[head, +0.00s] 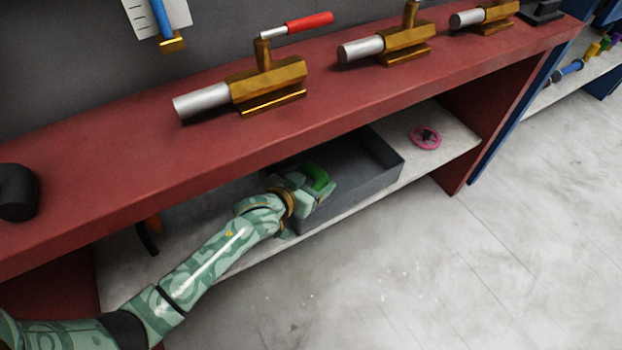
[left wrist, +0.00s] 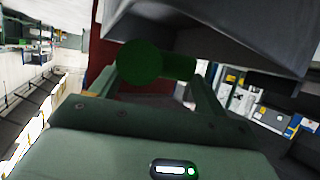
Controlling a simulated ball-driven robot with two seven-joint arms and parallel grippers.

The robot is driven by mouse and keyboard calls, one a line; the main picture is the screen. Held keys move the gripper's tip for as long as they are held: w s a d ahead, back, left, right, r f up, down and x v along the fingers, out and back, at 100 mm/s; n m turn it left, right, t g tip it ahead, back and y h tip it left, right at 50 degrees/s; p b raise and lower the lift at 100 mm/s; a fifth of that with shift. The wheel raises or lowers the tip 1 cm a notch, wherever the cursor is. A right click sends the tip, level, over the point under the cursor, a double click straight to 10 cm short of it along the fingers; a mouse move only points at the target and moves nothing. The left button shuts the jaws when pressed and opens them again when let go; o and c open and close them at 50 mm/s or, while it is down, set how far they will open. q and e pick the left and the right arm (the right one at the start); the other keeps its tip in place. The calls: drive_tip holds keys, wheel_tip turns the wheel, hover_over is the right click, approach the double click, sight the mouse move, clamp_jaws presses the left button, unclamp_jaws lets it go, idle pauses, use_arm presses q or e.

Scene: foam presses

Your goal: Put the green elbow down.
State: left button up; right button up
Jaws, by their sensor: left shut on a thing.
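The green elbow (head: 316,178) is at the end of my left arm in the head view, over the near left part of a grey tray (head: 376,152). My left gripper (head: 310,184) is shut on the elbow. In the left wrist view the elbow (left wrist: 142,64) sits between the fingers of my left gripper (left wrist: 160,80), its round end toward the left. The grey tray (left wrist: 235,40) fills the top of that view, beyond the elbow. I cannot tell whether the elbow touches the tray floor. My right gripper is not in view.
The tray stands on a pale lower shelf (head: 455,140) beneath a red bench top (head: 340,105). A pink handwheel (head: 425,138) lies right of the tray. Brass valves (head: 268,88) stand on the bench. A dark curved thing (head: 148,238) is left on the shelf.

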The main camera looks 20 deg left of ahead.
use_arm(q)
drive_tip(key=shift+f, duration=0.1)
drive_tip(key=shift+f, duration=0.5)
drive_tip(key=o, duration=1.1)
drive_tip(key=shift+o, duration=0.2)
drive_tip(key=shift+r, duration=0.1)
